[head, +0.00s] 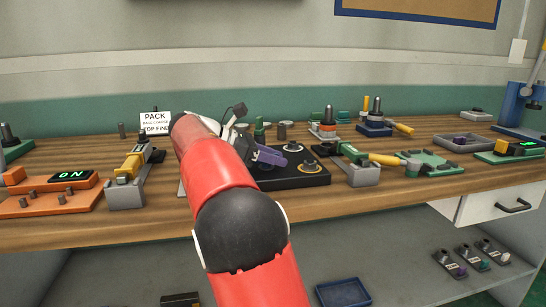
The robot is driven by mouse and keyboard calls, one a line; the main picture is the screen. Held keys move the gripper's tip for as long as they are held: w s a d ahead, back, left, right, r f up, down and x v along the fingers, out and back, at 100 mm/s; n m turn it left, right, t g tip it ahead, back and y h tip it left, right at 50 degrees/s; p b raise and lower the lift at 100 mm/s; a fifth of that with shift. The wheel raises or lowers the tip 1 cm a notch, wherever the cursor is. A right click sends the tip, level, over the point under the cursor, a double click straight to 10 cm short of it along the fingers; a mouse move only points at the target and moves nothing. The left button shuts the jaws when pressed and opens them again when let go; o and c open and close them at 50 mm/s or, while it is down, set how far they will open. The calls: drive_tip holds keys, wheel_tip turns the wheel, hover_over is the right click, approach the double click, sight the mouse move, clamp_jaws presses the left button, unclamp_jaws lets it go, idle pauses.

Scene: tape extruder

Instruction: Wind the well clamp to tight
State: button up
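My red arm reaches up over the bench and hides most of its own far end. A white and dark part of my wrist shows beside it, but the fingers of my gripper are hidden, so I cannot tell whether they are open or touching anything. A black base (304,178) with round dials stands just right of my arm, partly covered by it. A purple piece (269,156) sits at its left edge. No part is clearly identifiable as the well clamp. A grey block device with a green body and yellow handle (384,160) stands to the right.
An orange box with a green "ON" display (70,176) and a grey and yellow device (126,178) stand left. A white "PACK" sign (155,122) is behind. Green plates (433,163) and a blue stand (517,112) are right. The bench's front edge (120,228) is mostly clear.

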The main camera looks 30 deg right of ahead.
drive_tip(key=v, duration=0.7)
drive_tip(key=shift+w+a+r, duration=0.1)
drive_tip(key=shift+a, duration=0.3)
idle(0.3)
